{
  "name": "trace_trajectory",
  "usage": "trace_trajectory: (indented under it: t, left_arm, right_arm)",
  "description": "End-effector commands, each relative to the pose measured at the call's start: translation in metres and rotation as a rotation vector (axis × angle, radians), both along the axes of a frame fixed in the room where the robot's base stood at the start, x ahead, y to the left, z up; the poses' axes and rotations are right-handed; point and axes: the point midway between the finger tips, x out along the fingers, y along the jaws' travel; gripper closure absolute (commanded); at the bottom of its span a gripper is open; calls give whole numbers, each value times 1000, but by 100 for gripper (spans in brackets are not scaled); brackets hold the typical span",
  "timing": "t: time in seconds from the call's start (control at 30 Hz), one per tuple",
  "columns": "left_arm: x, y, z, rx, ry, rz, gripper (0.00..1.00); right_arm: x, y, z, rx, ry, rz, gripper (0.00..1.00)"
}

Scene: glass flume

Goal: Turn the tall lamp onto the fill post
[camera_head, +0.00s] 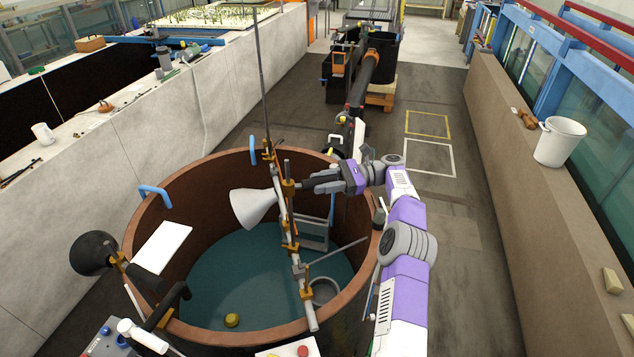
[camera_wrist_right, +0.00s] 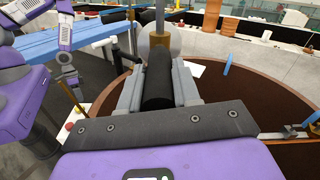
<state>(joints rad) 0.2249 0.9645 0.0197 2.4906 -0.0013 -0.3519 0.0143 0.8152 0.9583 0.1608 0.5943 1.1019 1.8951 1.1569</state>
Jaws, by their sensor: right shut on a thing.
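A lamp with a white cone-shaped shade (camera_head: 252,207) hangs over the round tank, beside a tall thin pole (camera_head: 263,75) and a rail with brass clamps. My right gripper (camera_head: 308,187) is at the rear of this lamp, to the right of the shade. In the right wrist view its fingers are closed on both sides of the black lamp body (camera_wrist_right: 158,78). The shade faces left in the head view. I cannot tell which upright is the fill post. Part of my left arm shows in the right wrist view, with its gripper (camera_wrist_right: 72,82) small and its fingers unclear.
The brown tank rim (camera_head: 153,213) surrounds dark water with a yellow float (camera_head: 232,320). A clamped rail (camera_head: 291,240) crosses the tank. A second, black lamp (camera_head: 93,252) stands left of the rim. A white panel (camera_head: 161,246) lies over the left rim. Floor is open at right.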

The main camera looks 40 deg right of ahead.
Motion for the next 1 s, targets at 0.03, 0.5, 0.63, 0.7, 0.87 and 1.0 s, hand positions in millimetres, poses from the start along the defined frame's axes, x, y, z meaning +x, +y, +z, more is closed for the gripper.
trace_trajectory:
  t: [0.03,0.5,0.63,0.7,0.87,1.0]
  left_arm:
    - [0,0,0,0,0,0,57]
    - [0,0,0,0,0,0,57]
    - [0,0,0,0,0,0,57]
    - [0,0,0,0,0,0,57]
    - [0,0,0,0,0,0,57]
    - [0,0,0,0,0,0,57]
  right_arm:
    - [0,-1,0,3,-3,3,100]
    - [-1,-1,1,4,-4,6,67]
    - [-1,-1,1,3,-3,6,47]
    - [-1,-1,0,3,-2,6,43]
    - [-1,-2,0,3,-2,5,43]
    - [-1,-2,0,2,-2,5,43]
